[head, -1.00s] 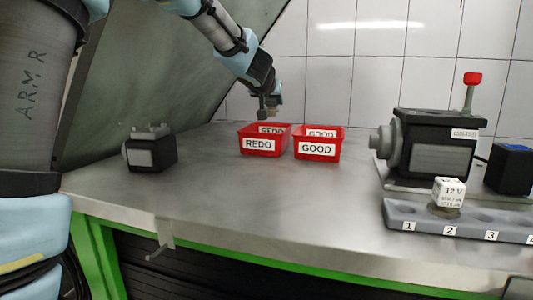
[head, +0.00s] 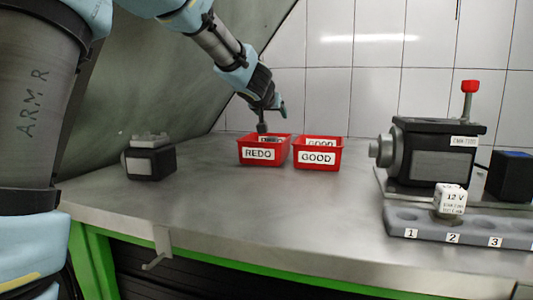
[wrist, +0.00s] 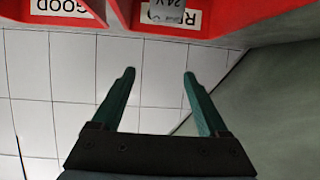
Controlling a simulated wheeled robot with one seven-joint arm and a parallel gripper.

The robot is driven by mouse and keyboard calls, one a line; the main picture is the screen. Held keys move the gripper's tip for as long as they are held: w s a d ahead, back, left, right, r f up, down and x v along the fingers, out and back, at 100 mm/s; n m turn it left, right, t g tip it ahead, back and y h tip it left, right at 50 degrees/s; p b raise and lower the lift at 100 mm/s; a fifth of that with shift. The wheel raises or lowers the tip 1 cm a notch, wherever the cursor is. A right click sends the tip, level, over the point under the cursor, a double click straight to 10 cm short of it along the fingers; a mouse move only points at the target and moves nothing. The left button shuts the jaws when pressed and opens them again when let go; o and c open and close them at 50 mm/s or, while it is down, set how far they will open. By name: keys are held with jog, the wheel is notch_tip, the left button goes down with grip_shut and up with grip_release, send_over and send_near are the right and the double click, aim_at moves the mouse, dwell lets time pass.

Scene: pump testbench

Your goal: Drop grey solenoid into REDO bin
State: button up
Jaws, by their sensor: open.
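The red REDO bin (head: 248,154) stands on the bench at the middle of the head view. My gripper (head: 283,108) is above and behind it. In the wrist view my gripper (wrist: 159,74) has its two teal fingers spread with nothing between them. The REDO bin's red wall (wrist: 220,18) is at the top of that view. A grey block marked 24 V, the grey solenoid (wrist: 170,13), shows in front of the REDO label, apart from the fingers. It appears to be inside the bin; its lower part is cut off by the frame edge.
The red GOOD bin (head: 318,157) stands right of REDO. A white 12 V block (head: 450,199) sits on the numbered grey rack (head: 425,228). A pump unit (head: 435,155) stands behind it. A dark box-shaped device (head: 150,162) is at left. The bench middle is clear.

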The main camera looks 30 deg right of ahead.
jog(key=p+v, duration=0.2)
jog(key=v, duration=0.9)
